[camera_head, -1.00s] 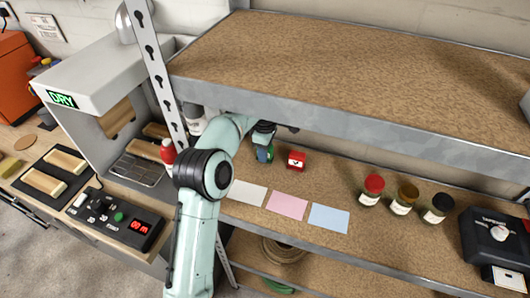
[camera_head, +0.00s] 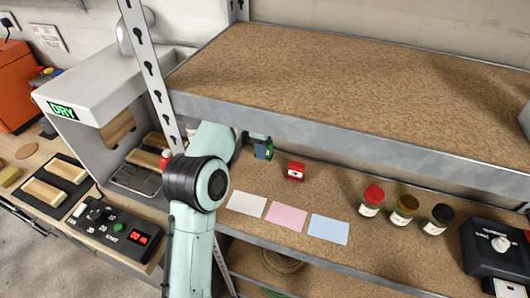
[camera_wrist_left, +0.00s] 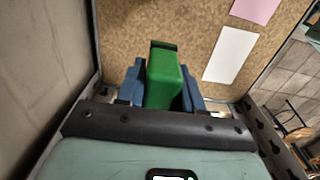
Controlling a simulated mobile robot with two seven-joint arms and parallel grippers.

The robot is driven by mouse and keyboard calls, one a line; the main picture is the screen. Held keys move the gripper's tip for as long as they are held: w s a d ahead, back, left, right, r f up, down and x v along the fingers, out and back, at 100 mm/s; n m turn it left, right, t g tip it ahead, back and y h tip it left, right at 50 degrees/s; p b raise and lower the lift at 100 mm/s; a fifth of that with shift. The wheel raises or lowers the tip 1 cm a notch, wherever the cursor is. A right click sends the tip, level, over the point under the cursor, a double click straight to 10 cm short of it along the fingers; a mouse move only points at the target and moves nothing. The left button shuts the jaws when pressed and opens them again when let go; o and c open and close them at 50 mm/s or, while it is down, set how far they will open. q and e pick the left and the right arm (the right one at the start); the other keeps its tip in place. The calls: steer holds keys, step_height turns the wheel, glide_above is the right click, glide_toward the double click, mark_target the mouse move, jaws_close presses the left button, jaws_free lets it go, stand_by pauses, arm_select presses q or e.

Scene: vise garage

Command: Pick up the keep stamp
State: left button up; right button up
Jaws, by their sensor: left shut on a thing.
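A green stamp-like block (camera_wrist_left: 164,78) stands between the two blue fingers of my left gripper (camera_wrist_left: 163,92) in the left wrist view. In the head view my left gripper (camera_head: 264,150) is shut on this green stamp (camera_head: 270,154), under the upper shelf, and mostly hides it. It looks raised above the lower board. No lettering on it can be read, so I cannot confirm by label that it is the keep stamp. A red stamp (camera_head: 296,172) stands on the board just to the right. My right gripper is not in view.
A white card (camera_head: 247,203), a pink card (camera_head: 287,216) and a blue card (camera_head: 328,229) lie in front. Jars with red (camera_head: 373,193), brown and black lids stand right. The upper shelf (camera_head: 350,75) overhangs closely. A metal upright (camera_head: 152,75) and a dryer box (camera_head: 95,85) stand left.

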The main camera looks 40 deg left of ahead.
arm_select(q)
steer(key=s+d+b, duration=0.2)
steer(key=s+b, duration=0.1)
steer(key=s, duration=0.6)
steer(key=s+d+b, duration=0.2)
steer(key=s+d, duration=0.1)
steer(key=s, duration=0.6)
steer(key=shift+d+f+b, duration=0.2)
steer(key=shift+f+b, duration=0.2)
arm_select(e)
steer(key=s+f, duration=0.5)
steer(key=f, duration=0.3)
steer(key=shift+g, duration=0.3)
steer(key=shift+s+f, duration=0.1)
